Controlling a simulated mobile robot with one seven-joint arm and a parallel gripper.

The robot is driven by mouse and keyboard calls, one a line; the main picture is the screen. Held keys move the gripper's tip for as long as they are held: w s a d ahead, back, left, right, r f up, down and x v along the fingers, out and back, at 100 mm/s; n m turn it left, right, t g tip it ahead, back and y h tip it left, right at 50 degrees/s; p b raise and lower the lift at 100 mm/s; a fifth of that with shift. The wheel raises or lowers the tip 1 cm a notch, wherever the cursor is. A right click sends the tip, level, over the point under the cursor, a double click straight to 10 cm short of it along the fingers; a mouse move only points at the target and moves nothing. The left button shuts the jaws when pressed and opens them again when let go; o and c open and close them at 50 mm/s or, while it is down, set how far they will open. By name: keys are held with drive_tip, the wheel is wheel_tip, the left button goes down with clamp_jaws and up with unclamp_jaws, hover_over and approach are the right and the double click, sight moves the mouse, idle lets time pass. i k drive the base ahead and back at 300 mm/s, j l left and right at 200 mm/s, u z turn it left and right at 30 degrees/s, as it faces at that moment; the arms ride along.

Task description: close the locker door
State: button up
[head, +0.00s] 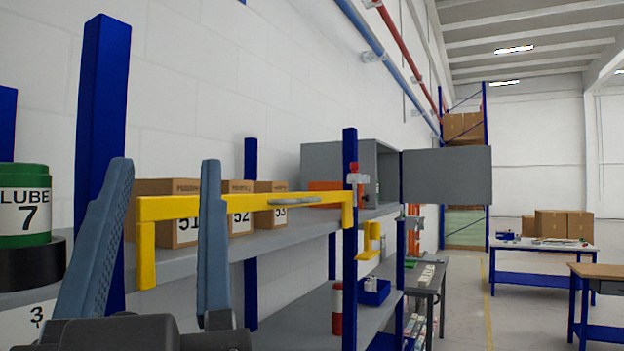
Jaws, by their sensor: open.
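The grey locker (335,160) stands on the upper shelf, ahead and right of centre. Its grey door (447,175) is swung wide open to the right, out over the aisle. An orange item (323,193) shows beside the locker's lower left; whether it is inside cannot be told. My gripper (165,165) is at the lower left, close to the camera, with its two fingers spread apart and nothing visibly held between them. It is well short of the door and to its left. A yellow frame (240,202) shows behind the fingers, and a blue post partly hides the locker.
A green lube can (25,205) is at far left. Blue posts line the shelf. The aisle (470,310) at right is clear; workbenches (540,247) stand beyond.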

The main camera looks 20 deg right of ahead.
sight(459, 174)
drive_tip(key=z, duration=1.6)
drive_tip(key=i+z, duration=0.35)
drive_tip(key=i, duration=5.75)
drive_tip(key=i+l+u, duration=0.15)
drive_tip(key=i+u, duration=0.2)
drive_tip(key=i, duration=0.15)
drive_tip(key=i+l+u, duration=0.35)
drive_tip(key=i, duration=0.15)
drive_tip(key=j+u, duration=0.1)
drive_tip(key=u, duration=1.6)
drive_tip(key=i+j+u, duration=0.1)
drive_tip(key=u, duration=0.4)
drive_tip(key=i+j+u, duration=0.15)
drive_tip(key=u, duration=0.35)
drive_tip(key=i+u, duration=0.2)
drive_tip(key=u, duration=0.25)
